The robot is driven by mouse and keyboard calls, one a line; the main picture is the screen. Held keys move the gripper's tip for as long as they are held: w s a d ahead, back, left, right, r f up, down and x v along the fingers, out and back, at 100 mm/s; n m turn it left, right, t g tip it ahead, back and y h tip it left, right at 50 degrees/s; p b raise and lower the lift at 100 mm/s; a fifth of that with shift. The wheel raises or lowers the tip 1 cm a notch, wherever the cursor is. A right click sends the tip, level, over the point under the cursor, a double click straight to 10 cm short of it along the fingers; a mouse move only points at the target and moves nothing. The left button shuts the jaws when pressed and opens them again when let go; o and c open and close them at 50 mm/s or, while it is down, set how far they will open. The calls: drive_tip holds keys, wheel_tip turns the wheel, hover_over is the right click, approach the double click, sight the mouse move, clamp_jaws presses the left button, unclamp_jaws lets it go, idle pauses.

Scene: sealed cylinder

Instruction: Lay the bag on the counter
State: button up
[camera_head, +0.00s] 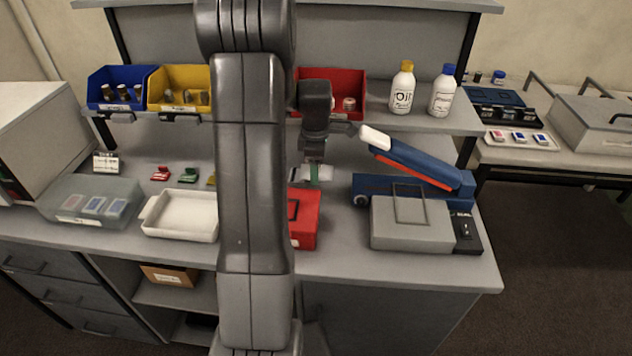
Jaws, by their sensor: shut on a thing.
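My gripper (313,165) points down over the middle of the counter (345,255), just left of the blue machine. It is shut on a small pale bag (325,175) with some green on it. The bag is held above the counter, behind and above a red box (305,222). The bag is small in view, and my arm and gripper hide part of this area. I cannot tell how far the bag is from the surface below it.
A blue machine (400,190) with a raised, white-tipped lever stands right, behind a grey case (410,225). A white tray (182,215) and a clear box (90,203) stand left. Bins and two bottles (402,92) fill the shelf above. The counter's front strip is clear.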

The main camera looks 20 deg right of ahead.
drive_tip(key=shift+f+b, duration=1.2)
drive_tip(key=shift+f, duration=0.75)
drive_tip(key=shift+f, duration=0.15)
drive_tip(key=o, duration=1.1)
drive_tip(key=shift+c, duration=0.2)
